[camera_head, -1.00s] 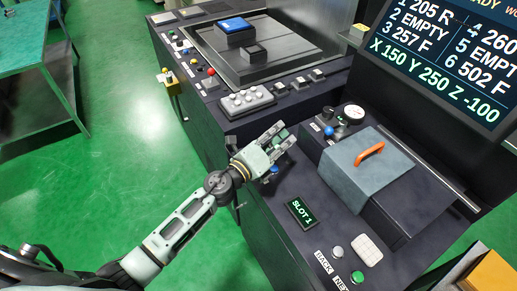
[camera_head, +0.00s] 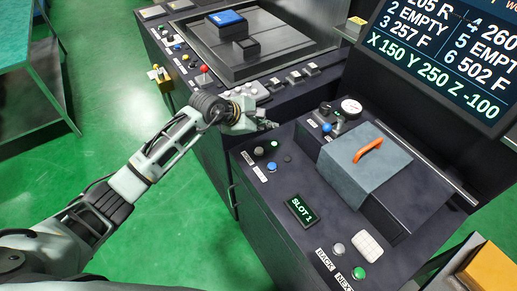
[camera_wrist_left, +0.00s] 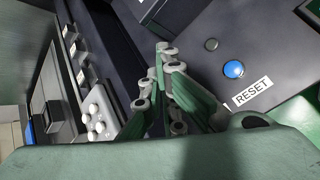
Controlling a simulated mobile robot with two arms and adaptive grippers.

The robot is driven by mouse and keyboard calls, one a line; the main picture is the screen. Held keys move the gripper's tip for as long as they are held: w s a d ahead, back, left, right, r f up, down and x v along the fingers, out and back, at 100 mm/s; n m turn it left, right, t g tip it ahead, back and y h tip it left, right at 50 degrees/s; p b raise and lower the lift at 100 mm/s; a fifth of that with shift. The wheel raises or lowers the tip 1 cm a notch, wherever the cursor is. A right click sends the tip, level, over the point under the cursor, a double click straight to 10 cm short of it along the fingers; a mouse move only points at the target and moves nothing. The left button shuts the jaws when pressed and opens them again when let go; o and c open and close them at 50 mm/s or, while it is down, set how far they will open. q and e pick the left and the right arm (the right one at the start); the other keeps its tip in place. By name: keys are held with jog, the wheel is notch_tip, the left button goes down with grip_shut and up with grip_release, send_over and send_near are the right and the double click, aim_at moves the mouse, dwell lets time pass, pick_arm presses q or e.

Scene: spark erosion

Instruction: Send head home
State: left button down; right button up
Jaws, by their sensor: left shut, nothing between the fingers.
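My left gripper (camera_head: 272,125) is shut and empty, near the left end of the right-hand dark console (camera_head: 263,223), by the gap to the machine. In the left wrist view its green fingers (camera_wrist_left: 163,50) come together at the tips. A grey box with several white knobs (camera_head: 248,92) lies partly behind the gripper. The screen (camera_head: 440,60) reads X 150 Y 250 Z -100. My right gripper is not in view.
A grey cover with an orange handle (camera_head: 368,150) stands on the console, near a gauge (camera_head: 351,107) and a SLOT 1 display (camera_head: 301,210). The machine bed (camera_head: 290,60) carries a blue-topped block (camera_head: 227,22). Green floor at left is open.

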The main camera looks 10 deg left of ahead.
pick_arm(q)
jog(key=shift+f, duration=0.15)
jog(key=b, duration=0.5)
send_over(259, 151)
jog(key=d, duration=0.2)
notch_tip(259, 151, down, 8)
jog(key=shift+s+a+r, duration=0.1)
jog(key=shift+a+r, duration=0.05)
jog(key=shift+f+b, duration=0.45)
dwell(0.4)
jog(key=shift+f+b, duration=0.35)
jog(key=shift+b, duration=0.1)
